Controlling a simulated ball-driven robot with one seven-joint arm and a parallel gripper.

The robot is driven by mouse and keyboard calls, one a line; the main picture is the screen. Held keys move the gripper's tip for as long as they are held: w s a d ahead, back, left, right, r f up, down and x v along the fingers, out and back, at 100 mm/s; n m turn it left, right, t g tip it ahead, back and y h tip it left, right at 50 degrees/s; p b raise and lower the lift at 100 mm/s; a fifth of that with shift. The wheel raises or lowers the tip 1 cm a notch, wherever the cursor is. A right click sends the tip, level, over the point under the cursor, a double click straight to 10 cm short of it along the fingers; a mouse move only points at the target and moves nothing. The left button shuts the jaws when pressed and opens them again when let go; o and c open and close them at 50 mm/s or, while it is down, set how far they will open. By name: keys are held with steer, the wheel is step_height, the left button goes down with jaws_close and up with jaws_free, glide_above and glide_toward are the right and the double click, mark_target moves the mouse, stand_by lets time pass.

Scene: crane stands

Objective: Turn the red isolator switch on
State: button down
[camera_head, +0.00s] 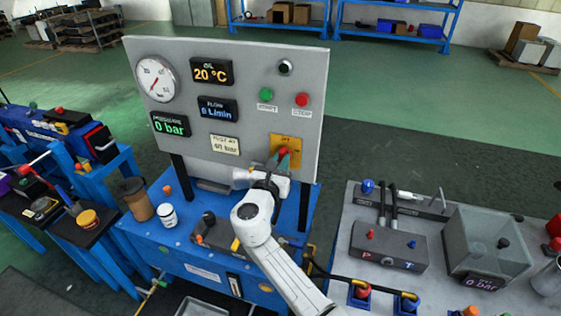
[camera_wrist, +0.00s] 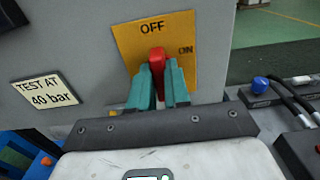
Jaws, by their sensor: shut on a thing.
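The red isolator switch (camera_wrist: 157,59) sits on a yellow plate (camera_wrist: 182,28) marked OFF at the top and ON at the right. The red handle stands roughly upright, towards the OFF mark. My gripper (camera_wrist: 161,75) has its teal fingers on both sides of the red handle and is shut on it. In the head view the yellow plate (camera_head: 288,140) is at the lower right of the grey panel (camera_head: 226,60), and my gripper (camera_head: 281,162) reaches it from below. The lower part of the switch is hidden by the fingers.
The panel also carries a gauge (camera_head: 156,79), displays, a green button (camera_head: 266,95) and a red button (camera_head: 302,101). A "TEST AT 40 bar" label (camera_wrist: 47,91) is left of the switch. A blue bench (camera_head: 170,235) holds cups below. A grey unit (camera_head: 395,250) stands at the right.

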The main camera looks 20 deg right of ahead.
steer(key=shift+f+m+b, duration=0.15)
steer(key=shift+m+b, duration=0.15)
steer(key=shift+b, duration=0.2)
steer(key=m+b, duration=0.5)
steer(key=b, duration=0.1)
steer(key=m+b, duration=0.6)
steer(key=f+m+b, duration=0.1)
steer(key=m+b, duration=0.5)
steer(key=shift+s+d, duration=0.25)
steer(key=shift+d, duration=0.05)
steer(key=shift+r+m+b, duration=0.1)
steer(key=shift+m+b, duration=0.2)
steer(key=shift+b, duration=0.1)
steer(key=c, duration=1.1)
jaws_free()
steer(key=shift+r, duration=0.1)
steer(key=v, duration=1)
steer(key=shift+s+a, duration=0.25)
steer(key=shift+s, duration=0.05)
